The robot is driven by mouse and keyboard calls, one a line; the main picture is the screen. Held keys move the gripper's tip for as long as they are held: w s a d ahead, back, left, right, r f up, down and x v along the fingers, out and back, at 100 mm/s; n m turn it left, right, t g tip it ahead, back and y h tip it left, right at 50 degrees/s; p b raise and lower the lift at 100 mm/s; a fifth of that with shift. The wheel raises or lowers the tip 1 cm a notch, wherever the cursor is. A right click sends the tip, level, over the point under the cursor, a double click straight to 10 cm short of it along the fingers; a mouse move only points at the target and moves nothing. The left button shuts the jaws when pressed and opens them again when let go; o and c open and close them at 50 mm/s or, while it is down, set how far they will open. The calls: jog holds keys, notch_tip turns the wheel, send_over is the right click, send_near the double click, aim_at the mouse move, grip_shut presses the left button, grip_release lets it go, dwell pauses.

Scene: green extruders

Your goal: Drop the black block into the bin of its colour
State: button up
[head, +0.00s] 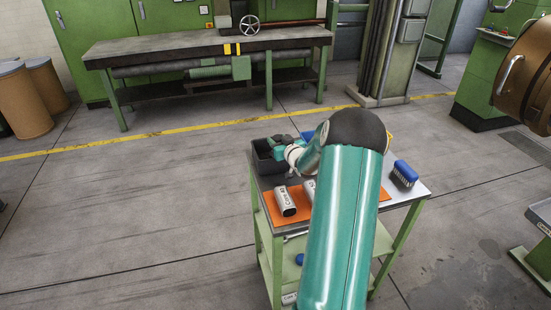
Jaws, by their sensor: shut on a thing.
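A small cart stands in front of me, and its top (400,192) carries the task's things. A black bin (262,163) sits at the top's far left corner. My arm reaches over the cart and bends left, so my gripper (277,149) is at the black bin, over its opening. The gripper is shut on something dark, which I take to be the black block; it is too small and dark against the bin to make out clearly. How high it is above the bin floor cannot be told.
A blue thing (306,136) shows behind my wrist. A blue brush (404,174) is at the right.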

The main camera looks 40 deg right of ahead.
jog(key=o, duration=1.1)
jog(key=shift+c, duration=0.2)
jog(key=v, duration=1.3)
jog(key=shift+s, duration=0.35)
jog(key=shift+a, duration=0.15)
